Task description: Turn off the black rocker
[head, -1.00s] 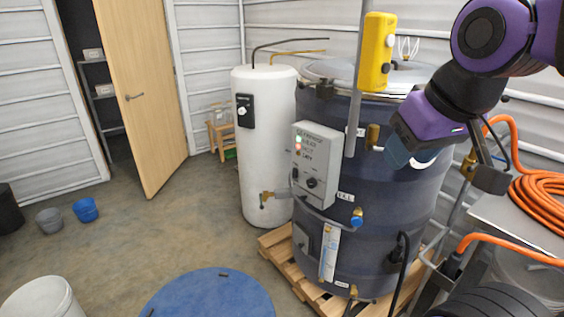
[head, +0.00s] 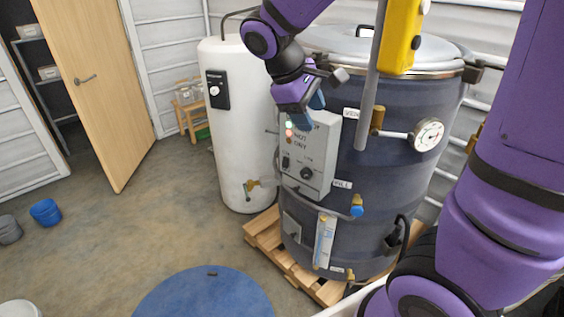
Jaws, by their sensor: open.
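The grey control box (head: 312,150) is fixed to the front of the dark drum (head: 375,185). A small black rocker (head: 286,162) sits low on the left of its face, left of a round black knob (head: 306,174). I cannot tell which way the rocker is tipped. My gripper (head: 310,108) is open and empty in front of the top of the box, above the rocker. It hides part of the box's upper face and lettering. Small indicator lights (head: 289,131) show at the upper left of the face, at least one lit.
A yellow pendant (head: 402,38) hangs on a grey post right of my gripper. A dial gauge (head: 428,135) sticks out from the drum. A white tank (head: 232,130) stands close on the left. The floor in front is open around a blue disc (head: 205,298).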

